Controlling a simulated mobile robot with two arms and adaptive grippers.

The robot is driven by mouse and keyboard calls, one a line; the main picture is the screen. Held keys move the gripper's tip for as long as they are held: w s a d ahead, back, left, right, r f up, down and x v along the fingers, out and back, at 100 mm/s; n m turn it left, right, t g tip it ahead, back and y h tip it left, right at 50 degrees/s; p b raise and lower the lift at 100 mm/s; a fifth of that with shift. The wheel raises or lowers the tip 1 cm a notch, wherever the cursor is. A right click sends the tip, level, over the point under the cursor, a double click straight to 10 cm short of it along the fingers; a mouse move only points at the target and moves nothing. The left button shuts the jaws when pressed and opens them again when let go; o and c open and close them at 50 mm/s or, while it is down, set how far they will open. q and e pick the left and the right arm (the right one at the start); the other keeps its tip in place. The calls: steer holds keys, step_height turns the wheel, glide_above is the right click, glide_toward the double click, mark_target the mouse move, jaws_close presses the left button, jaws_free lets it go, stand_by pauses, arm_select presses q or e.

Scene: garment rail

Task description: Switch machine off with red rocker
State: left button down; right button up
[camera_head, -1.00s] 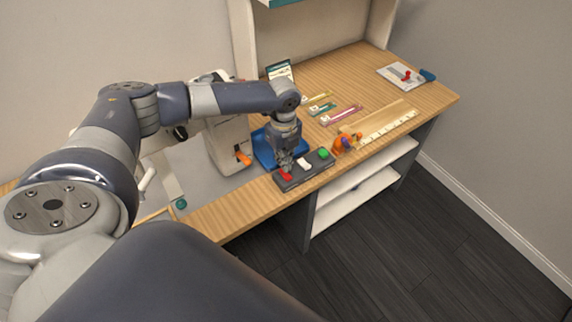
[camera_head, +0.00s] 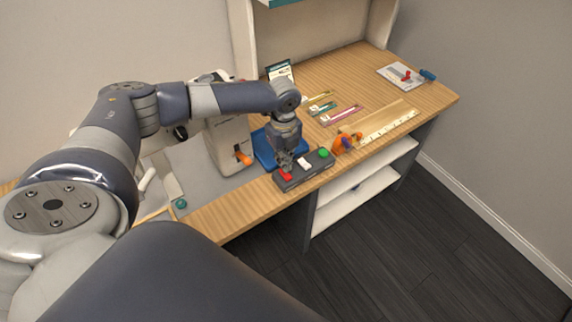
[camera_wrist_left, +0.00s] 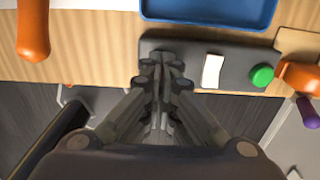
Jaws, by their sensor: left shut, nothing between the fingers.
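A dark grey switch box (camera_head: 313,166) lies at the front edge of the wooden table. It carries a red rocker (camera_head: 286,175), a white rocker (camera_head: 304,162) and a green button (camera_head: 323,153). My left gripper (camera_head: 285,168) points down at the box's left end, close over the red rocker; I cannot tell if it touches. In the left wrist view, the shut, empty left gripper (camera_wrist_left: 162,60) covers the box's left part and hides the red rocker. The white rocker (camera_wrist_left: 212,71) and green button (camera_wrist_left: 262,75) show to its right. My right gripper is out of view.
A white machine (camera_head: 228,140) with an orange lever (camera_head: 243,158) stands left of the box. A blue tray (camera_head: 264,150) lies behind the box. An orange and purple object (camera_head: 343,143) sits at its right. Rulers and cards lie farther right.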

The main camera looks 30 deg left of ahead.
arm_select(q)
steer(key=shift+s+f+b, duration=0.15)
steer(key=shift+f+b, duration=0.45)
steer(key=shift+f, duration=0.8)
stand_by(0.5)
steer(key=shift+r+p, duration=0.8)
steer(key=shift+p, duration=0.2)
step_height(320, 180, up, 6)
steer(key=p, duration=0.5)
steer(key=shift+f+p, duration=0.25)
steer(key=shift+p, duration=0.05)
steer(key=shift+f, duration=0.1)
